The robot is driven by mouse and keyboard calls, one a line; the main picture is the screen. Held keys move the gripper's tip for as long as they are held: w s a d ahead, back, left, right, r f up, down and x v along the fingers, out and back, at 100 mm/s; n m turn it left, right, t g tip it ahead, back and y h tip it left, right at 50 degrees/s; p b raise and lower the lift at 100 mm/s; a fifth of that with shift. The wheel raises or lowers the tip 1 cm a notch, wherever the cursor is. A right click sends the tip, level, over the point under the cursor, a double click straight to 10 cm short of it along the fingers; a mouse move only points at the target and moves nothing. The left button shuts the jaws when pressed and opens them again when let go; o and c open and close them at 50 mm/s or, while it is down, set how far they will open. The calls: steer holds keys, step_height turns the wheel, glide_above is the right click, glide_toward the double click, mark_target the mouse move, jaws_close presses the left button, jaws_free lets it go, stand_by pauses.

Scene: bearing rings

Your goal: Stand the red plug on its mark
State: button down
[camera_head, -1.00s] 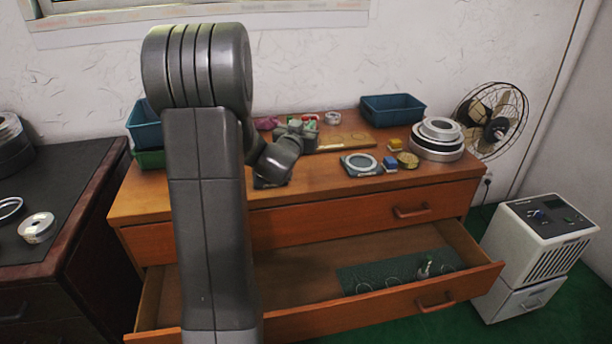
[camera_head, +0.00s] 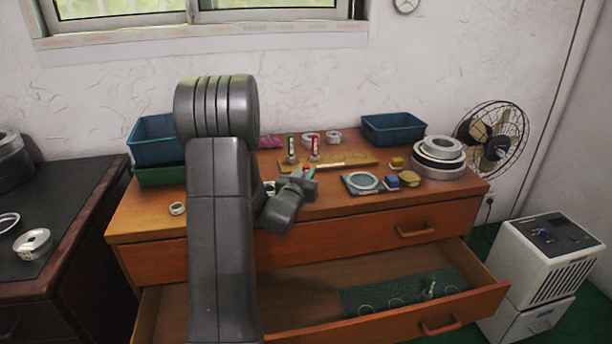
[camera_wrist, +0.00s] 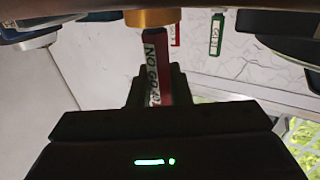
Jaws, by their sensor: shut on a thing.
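My gripper (camera_head: 308,181) is above the wooden chest top, near the front edge of the wooden board (camera_head: 345,162). It is shut on a red plug with a white "NO GO" label; the plug (camera_wrist: 158,70) shows between the fingers in the wrist view, with a gold-coloured round part at its upper end. In the head view the held plug is small and partly hidden by the gripper. Another red-topped plug (camera_head: 315,146) and a green-topped plug (camera_head: 291,148) stand upright at the board. I cannot make out the plug's mark.
A square plate with a ring (camera_head: 362,182), a blue block (camera_head: 391,182) and stacked metal rings (camera_head: 440,157) lie to the right. Blue bins (camera_head: 393,127) stand at the back. The lower drawer is open, with a green mat (camera_head: 360,299) inside.

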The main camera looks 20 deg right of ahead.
steer(key=shift+f, duration=0.1)
steer(key=c, duration=1.3)
jaws_free()
steer(key=shift+c, duration=0.2)
steer(key=shift+p, duration=0.3)
